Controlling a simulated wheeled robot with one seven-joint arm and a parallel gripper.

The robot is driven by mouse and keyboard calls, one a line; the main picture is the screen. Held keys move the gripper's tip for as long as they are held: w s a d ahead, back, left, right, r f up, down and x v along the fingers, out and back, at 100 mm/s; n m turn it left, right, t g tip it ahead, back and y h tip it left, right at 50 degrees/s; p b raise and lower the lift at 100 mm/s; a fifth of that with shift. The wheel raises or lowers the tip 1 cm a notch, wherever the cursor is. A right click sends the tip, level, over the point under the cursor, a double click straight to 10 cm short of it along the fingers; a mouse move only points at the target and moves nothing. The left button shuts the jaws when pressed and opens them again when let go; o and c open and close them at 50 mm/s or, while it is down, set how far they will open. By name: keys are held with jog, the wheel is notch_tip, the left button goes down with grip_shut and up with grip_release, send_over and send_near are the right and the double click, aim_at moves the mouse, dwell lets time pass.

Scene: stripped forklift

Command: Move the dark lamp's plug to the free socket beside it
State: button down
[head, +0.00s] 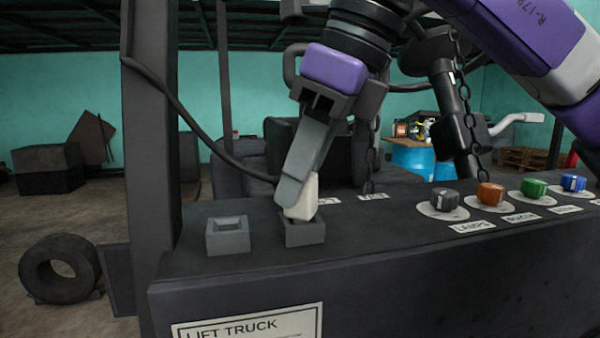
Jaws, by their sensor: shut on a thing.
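My gripper (302,193) points down and is shut on a pale, off-white plug (300,199). The plug is at the right-hand socket (305,235), a dark square block on the forklift's panel. It looks slightly tilted, and I cannot tell whether its lower end is in the socket or just above it. The free socket (228,236) stands to the left, grey and square with an empty recess on top. A dark cable (190,115) hangs from the post and runs behind my gripper. I cannot make out the dark lamp itself.
Several coloured knobs, among them a dark one (445,199) and an orange one (490,193), stand on the panel's right. A dark post (150,130) rises left of the sockets. A chain (374,135) hangs close behind my gripper.

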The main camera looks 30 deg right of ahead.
jog(key=c, duration=1)
grip_release()
jog(key=v, duration=0.8)
jog(key=shift+f, duration=0.1)
